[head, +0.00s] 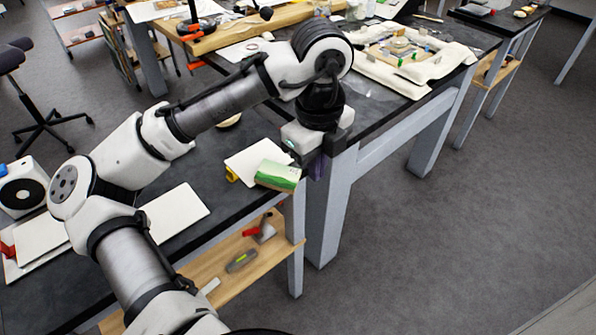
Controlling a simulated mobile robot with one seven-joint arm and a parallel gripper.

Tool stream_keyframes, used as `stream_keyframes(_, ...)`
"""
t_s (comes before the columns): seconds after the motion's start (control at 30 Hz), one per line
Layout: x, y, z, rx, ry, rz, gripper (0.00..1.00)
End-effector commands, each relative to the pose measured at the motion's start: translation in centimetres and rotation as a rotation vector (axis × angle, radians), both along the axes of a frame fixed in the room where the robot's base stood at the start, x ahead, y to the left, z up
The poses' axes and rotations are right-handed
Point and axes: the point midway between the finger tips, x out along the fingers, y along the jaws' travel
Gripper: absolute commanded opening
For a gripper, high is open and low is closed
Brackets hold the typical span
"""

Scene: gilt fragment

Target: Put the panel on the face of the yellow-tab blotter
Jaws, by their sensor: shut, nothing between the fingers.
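The yellow-tab blotter (247,158) is a white sheet near the right end of the near dark table, its yellow tab (232,174) at its left corner. A small green piece with a pale edge (278,177), which looks like the panel, is at the blotter's right front part, close to the table edge. I cannot tell whether it lies fully on the blotter's face. My gripper (316,170) is just right of the green piece, pointing down, shut and empty. Its fingertips are small and dark here, and any gap to the piece is unclear.
Another white sheet (176,211) and a red-tabbed one (38,238) lie further left on the table. A wooden shelf (205,273) below holds tools. A second table (375,112) with a cream padded tray (440,67) stands behind. Open floor lies right.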

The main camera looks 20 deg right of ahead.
Motion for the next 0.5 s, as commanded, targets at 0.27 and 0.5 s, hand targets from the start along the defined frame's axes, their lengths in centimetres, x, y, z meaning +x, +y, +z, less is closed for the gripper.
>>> stream_keyframes(0.27,-0.2,0.4,-3.7,0.03,0.012,-0.008,0.0)
stream_keyframes(0.5,-0.2,0.4,-8.9,0.027,0.011,-0.007,0.0)
